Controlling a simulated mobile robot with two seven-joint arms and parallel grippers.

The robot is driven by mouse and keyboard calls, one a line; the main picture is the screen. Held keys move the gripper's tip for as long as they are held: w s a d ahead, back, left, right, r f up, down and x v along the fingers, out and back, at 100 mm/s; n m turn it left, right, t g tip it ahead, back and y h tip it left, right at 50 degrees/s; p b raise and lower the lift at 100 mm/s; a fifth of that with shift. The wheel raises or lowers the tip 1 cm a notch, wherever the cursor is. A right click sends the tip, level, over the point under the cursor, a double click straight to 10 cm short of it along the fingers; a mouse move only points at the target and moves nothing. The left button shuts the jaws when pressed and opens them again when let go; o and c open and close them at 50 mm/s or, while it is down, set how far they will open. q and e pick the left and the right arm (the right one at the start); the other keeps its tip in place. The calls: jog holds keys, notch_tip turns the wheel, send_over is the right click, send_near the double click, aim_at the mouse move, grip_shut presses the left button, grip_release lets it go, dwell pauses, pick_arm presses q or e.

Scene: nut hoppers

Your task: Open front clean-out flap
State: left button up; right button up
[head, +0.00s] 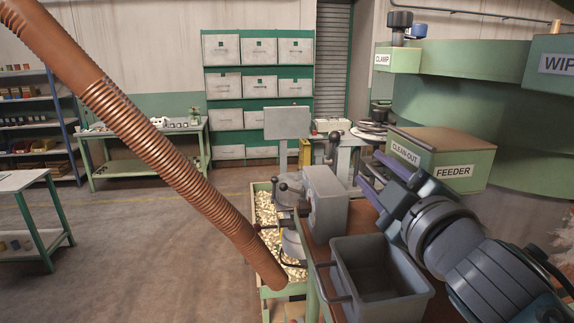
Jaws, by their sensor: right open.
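The green feeder box (458,187) stands right of centre with a "FEEDER" label on its front. Its side panel with the "CLEAN-OUT" label (406,152) faces left. I take this as the clean-out flap; a thin sloping edge runs along its top, and I cannot tell how far it is open. My right gripper (368,167) is in front of and left of this panel. Its two purple fingers are apart, pointing up and left, with nothing seen between them. Its wrist hides the lower part of the panel. I cannot tell whether it touches the box. My left gripper is not in view.
A grey open bin (378,290) sits below my right arm. A brown ribbed hose (150,130) crosses the left side down to a green trough of nuts (265,215). A grey machine block (327,200) stands left of the gripper.

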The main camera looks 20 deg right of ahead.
grip_shut()
jog(key=shift+f, duration=0.1)
jog(key=shift+f, duration=0.15)
dwell(1.2)
